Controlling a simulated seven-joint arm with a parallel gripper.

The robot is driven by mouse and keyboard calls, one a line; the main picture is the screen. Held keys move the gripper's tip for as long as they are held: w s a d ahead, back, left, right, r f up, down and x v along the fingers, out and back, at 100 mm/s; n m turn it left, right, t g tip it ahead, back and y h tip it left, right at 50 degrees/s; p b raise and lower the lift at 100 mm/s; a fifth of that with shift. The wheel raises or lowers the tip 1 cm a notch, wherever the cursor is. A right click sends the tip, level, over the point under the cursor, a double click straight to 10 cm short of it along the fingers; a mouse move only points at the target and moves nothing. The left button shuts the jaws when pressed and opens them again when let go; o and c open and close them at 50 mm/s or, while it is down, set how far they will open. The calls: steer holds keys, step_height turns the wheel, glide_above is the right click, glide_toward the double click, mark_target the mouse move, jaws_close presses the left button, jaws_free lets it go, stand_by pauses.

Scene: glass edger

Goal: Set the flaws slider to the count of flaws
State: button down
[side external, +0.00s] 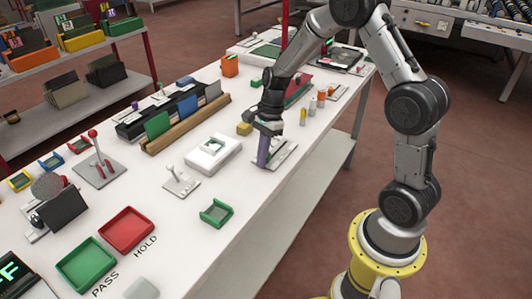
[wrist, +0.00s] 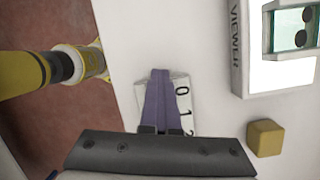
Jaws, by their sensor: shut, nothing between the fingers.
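The white viewer (side external: 213,154) stands left of the slider. In the wrist view, a greenish glass piece (wrist: 291,28) on the viewer shows two dark round spots; the frame edge cuts it off.
A yellow block (wrist: 265,138) lies near the slider and the viewer. A lever on a plate (side external: 180,181) and a green holder (side external: 216,213) are to the left. A wooden rack (side external: 187,125) of coloured panels stands behind the viewer. Red (side external: 126,230) and green (side external: 86,265) trays lie farther left.

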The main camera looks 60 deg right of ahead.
mark_target(275, 153)
steer(key=d+n+h, duration=0.1)
steer(key=d, duration=0.2)
steer(key=d+n+h, duration=0.1)
steer(key=d, duration=0.2)
steer(key=d+n+h, duration=0.1)
steer(key=d, duration=0.1)
steer(key=shift+w+d+r, duration=0.1)
steer(key=shift+d+r, duration=0.05)
steer(key=shift+d, duration=0.25)
steer(key=shift+s+a+f, duration=0.1)
steer(key=shift+a+f, duration=0.05)
steer(key=shift+a, duration=0.3)
steer(key=shift+s+a+f, duration=0.1)
steer(key=shift+a, duration=0.35)
steer(key=shift+r, duration=3.5)
